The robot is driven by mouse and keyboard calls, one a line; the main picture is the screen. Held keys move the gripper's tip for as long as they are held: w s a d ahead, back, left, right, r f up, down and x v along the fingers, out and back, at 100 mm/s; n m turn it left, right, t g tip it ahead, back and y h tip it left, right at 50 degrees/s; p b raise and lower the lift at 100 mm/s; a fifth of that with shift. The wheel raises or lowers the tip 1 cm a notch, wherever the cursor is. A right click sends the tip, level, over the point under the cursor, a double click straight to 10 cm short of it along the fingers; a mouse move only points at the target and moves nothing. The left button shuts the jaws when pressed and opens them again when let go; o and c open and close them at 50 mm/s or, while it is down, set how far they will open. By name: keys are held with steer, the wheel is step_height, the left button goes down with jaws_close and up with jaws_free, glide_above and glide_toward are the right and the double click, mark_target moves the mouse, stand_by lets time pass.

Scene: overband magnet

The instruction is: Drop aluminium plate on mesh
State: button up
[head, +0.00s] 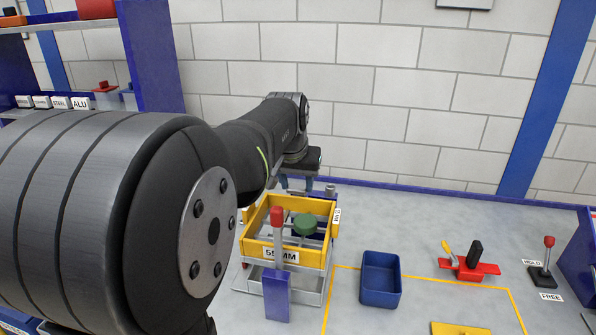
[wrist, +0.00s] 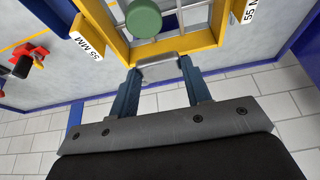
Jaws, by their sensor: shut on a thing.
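My gripper (wrist: 160,72) is shut on a pale grey metal piece (wrist: 158,61), seemingly the aluminium plate, seen as a narrow bar between the fingertips. In the wrist view it overlaps one wall of the yellow frame (wrist: 205,42); its height above the wall cannot be told. The yellow frame also shows in the head view (head: 262,232), marked 55 MM. Grey mesh bars (wrist: 170,24) show inside it. A green round piece (wrist: 143,18) is over the mesh and shows in the head view (head: 305,224). In the head view my gripper (head: 298,186) is at the frame's far side, partly hidden by my arm.
A red-knobbed lever (head: 277,225) on a blue post (head: 277,294) stands at the frame's front. A blue bin (head: 380,280) stands to its right. Farther right are a red clamp (head: 470,265) and a HOLD/FREE lever (head: 545,265). The white wall is close behind.

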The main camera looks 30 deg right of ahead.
steer(key=shift+f, duration=0.75)
steer(key=o, duration=1)
steer(key=shift+o, duration=0.2)
steer(key=v, duration=1.7)
steer(key=shift+r, duration=0.25)
steer(key=shift+f, duration=0.1)
steer(key=x, duration=1.7)
steer(key=shift+r, duration=0.65)
